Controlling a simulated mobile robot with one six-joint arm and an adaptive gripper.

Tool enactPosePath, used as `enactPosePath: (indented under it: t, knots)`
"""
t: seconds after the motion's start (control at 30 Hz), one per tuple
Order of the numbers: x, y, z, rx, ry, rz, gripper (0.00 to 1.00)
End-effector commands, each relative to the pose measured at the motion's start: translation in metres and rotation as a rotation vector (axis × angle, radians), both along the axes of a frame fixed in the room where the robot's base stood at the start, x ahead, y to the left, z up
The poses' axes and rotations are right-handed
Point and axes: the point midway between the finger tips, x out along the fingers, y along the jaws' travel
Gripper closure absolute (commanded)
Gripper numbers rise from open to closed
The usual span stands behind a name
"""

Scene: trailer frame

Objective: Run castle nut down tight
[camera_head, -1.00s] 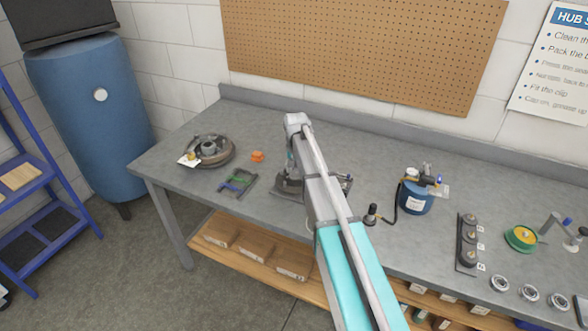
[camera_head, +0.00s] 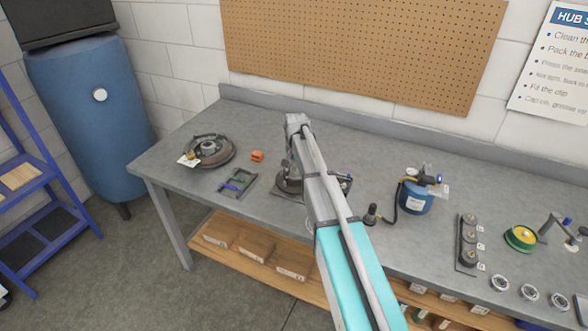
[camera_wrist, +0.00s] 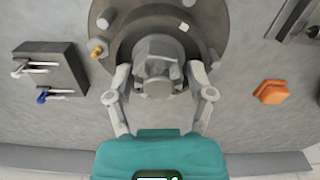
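In the wrist view the grey castle nut (camera_wrist: 158,52) sits at the centre of a round, dark hub (camera_wrist: 120,45) with studs around its rim. The hub shows in the head view (camera_head: 286,186), partly hidden behind my arm. My gripper (camera_wrist: 158,78) has one finger on each side of the nut, with its fingertips level with the nut's sides. Whether the pads touch the nut is too unclear to tell. In the head view my gripper's fingers are mostly hidden by my arm.
A dark holder (camera_wrist: 52,70) with white and blue pins stands beside the hub. An orange block (camera_head: 257,155) lies on the other side.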

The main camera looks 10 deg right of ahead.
Motion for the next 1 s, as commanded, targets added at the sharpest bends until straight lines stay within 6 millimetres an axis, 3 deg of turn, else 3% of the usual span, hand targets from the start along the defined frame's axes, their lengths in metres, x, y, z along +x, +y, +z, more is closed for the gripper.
enactPosePath:
  t: [0.07,0.67,1.0]
  knots:
    - [0.000,0.000,0.000,0.000,-0.001,0.001,0.08]
    - [0.001,-0.001,0.002,-0.002,-0.001,0.001,0.08]
    - [0.000,-0.001,0.030,-0.002,-0.001,0.001,0.08]
